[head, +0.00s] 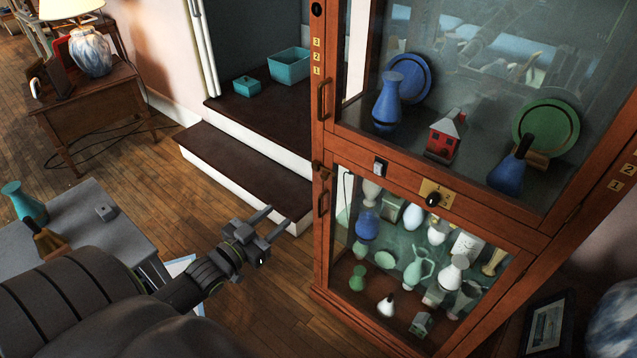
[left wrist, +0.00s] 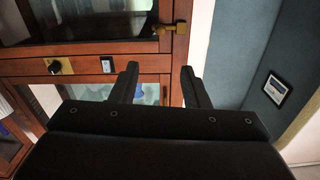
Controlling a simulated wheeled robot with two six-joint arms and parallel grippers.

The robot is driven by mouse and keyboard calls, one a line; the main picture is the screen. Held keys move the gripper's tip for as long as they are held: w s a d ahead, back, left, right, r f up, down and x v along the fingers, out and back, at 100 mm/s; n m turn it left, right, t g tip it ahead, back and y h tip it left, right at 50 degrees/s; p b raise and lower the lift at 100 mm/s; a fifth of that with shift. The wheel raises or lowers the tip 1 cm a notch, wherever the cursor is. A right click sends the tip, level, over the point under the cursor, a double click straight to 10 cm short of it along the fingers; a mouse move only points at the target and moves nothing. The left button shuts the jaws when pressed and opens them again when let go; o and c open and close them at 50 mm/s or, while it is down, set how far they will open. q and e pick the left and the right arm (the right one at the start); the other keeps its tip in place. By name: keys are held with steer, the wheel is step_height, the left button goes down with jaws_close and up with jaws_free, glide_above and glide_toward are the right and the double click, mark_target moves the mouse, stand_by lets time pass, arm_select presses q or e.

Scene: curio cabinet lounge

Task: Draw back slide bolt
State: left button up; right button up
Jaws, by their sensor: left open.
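The glass-fronted wooden cabinet (head: 330,240) stands at the right in the head view. My right gripper is not in view.
A white switch (head: 380,167) and a dark knob on a brass plate (head: 433,198) are on the middle rail. A dark step (head: 245,170) is behind my gripper. A grey table (head: 92,205) stands left.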

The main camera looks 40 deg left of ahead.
arm_select(q)
steer(key=b, duration=0.5)
glide_toward(323, 178)
steer(key=w+b, duration=0.2)
steer(key=w, duration=0.1)
steer(key=w+b, duration=0.3)
steer(key=shift+w+d+f, duration=0.2)
steer(key=shift+w+r+b, duration=0.2)
steer(key=shift+w+b, duration=0.6)
steer(key=shift+w, duration=0.1)
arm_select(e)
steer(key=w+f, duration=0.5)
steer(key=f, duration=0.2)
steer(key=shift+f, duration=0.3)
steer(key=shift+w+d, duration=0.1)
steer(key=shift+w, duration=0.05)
arm_select(q)
steer(key=shift+c, duration=0.3)
jaws_close()
